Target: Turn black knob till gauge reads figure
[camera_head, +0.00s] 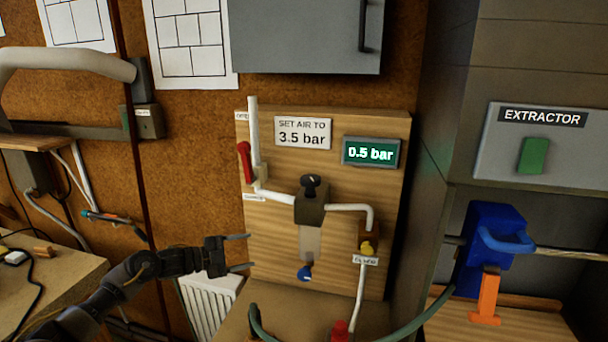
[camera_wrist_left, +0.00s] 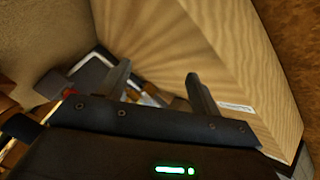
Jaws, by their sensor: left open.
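The black knob (camera_head: 311,183) sits on top of the regulator body (camera_head: 310,208) on a wooden panel (camera_head: 275,230). The green gauge display (camera_head: 370,152) reads 0.5 bar. A white sign (camera_head: 303,132) says SET AIR TO 3.5 bar. My left gripper (camera_head: 238,253) is open and empty, low at the left edge of the panel, apart from the knob and below it to the left. In the left wrist view its two fingers (camera_wrist_left: 158,90) stand apart with nothing between them. The right gripper is not in view.
A red lever (camera_head: 244,162) and white pipe stand left of the regulator. A grey cabinet (camera_head: 305,35) hangs above. A radiator (camera_head: 210,303) is below.

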